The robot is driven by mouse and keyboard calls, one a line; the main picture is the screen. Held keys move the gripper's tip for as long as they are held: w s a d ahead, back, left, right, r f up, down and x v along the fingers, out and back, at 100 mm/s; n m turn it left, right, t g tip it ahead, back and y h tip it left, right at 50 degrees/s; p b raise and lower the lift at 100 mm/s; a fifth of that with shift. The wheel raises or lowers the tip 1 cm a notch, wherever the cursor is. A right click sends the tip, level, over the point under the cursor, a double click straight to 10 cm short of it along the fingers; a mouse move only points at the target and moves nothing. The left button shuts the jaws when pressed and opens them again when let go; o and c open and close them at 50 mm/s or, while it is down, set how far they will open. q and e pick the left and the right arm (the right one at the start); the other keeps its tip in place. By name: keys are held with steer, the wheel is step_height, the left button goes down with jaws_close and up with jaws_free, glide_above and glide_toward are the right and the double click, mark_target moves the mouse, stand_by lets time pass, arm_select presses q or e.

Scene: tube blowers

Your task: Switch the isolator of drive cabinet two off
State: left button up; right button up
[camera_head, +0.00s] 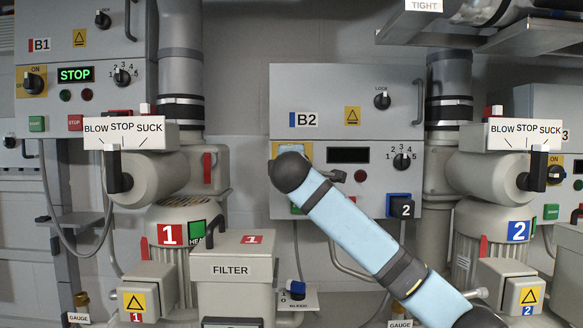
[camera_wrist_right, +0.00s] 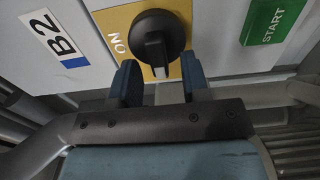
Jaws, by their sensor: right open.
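The drive cabinet labelled B2 (camera_head: 345,95) stands mid-picture in the head view. Its isolator is a round black knob (camera_wrist_right: 158,28) with a pale-tipped grip on a yellow plate (camera_wrist_right: 120,22) marked ON, seen close in the right wrist view. My right gripper (camera_wrist_right: 158,75) is open, with one finger on each side of the knob's grip; whether the fingers touch it I cannot tell. In the head view my right arm (camera_head: 365,230) crosses from the lower right and hides the isolator. Only the plate's edge shows there. My left gripper is out of view.
B2's display (camera_head: 348,155) is dark. A green START button (camera_wrist_right: 270,20) is near the knob. Cabinet B1 (camera_head: 85,45) at left shows STOP in green. Blowers 1 (camera_head: 150,180) and 2 (camera_head: 490,178) flank B2; a filter box (camera_head: 232,262) stands in front.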

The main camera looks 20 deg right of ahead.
steer(key=b+v, duration=0.4)
steer(key=v, duration=0.9)
steer(key=shift+s, duration=0.25)
steer(key=shift+a, duration=0.1)
